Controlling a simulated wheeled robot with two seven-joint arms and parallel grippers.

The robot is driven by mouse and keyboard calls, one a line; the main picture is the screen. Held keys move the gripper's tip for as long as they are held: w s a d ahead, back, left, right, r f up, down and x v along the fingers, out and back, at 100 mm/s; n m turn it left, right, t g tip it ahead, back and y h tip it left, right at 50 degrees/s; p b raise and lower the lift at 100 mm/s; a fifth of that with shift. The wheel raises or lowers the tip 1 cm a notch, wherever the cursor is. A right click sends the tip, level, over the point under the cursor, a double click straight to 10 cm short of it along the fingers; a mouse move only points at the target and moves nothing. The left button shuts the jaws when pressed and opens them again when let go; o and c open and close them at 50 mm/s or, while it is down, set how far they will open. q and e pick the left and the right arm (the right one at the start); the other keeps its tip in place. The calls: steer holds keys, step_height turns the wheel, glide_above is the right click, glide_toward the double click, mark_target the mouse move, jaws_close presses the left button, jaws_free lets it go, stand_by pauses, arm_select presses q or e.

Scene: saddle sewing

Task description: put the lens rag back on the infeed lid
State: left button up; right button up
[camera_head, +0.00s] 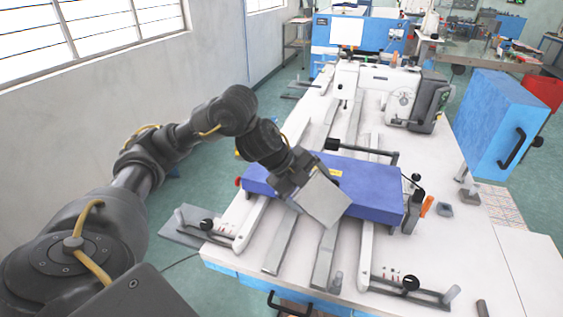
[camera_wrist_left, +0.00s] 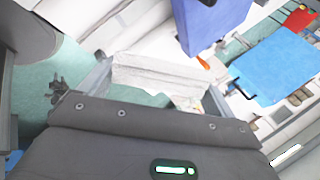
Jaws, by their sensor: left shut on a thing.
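The lens rag (camera_head: 325,203) is a pale grey, flat cloth in my left gripper (camera_head: 300,182). The gripper is shut on it, and the cloth hangs out past the fingertips. In the left wrist view the rag (camera_wrist_left: 158,76) spans the space between the two fingers. The infeed lid appears to be the long blue-violet box top (camera_head: 374,188) across the white table; it also shows in the left wrist view (camera_wrist_left: 210,22). The rag overlaps the lid's front edge in the head view; I cannot tell whether they touch. My right gripper is not in view.
A sewing machine head (camera_head: 385,92) stands behind the lid on the white table (camera_head: 510,262). A black bar (camera_head: 362,150) runs above the lid's back edge. Orange-handled tool (camera_head: 427,206) and small grey blocks lie at its right. A blue cabinet (camera_head: 500,120) stands at the right.

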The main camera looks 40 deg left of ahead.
arm_select(q)
steer(key=a+r+n+t+y+p, duration=0.15)
steer(key=a+n+t, duration=0.25)
steer(key=a+n, duration=0.7)
steer(key=a+r+n+t+y+p, duration=0.1)
steer(key=a+r+n+t+y, duration=0.2)
steer(key=a+n, duration=0.8)
steer(key=shift+m+t, duration=0.3)
steer(key=shift+t, duration=0.1)
steer(key=w+f, duration=0.3)
steer(key=w, duration=0.1)
steer(key=w+f, duration=0.3)
steer(key=w, duration=0.1)
steer(key=w+a+f, duration=0.1)
steer(key=w+f, duration=0.2)
steer(key=w, duration=0.1)
steer(key=shift+f, duration=0.35)
steer(key=shift+w+f, duration=0.45)
steer(key=shift+f, duration=0.2)
step_height(320, 180, down, 3)
steer(key=shift+w+r+p, duration=0.1)
steer(key=shift+p, duration=0.65)
steer(key=shift+f, duration=0.25)
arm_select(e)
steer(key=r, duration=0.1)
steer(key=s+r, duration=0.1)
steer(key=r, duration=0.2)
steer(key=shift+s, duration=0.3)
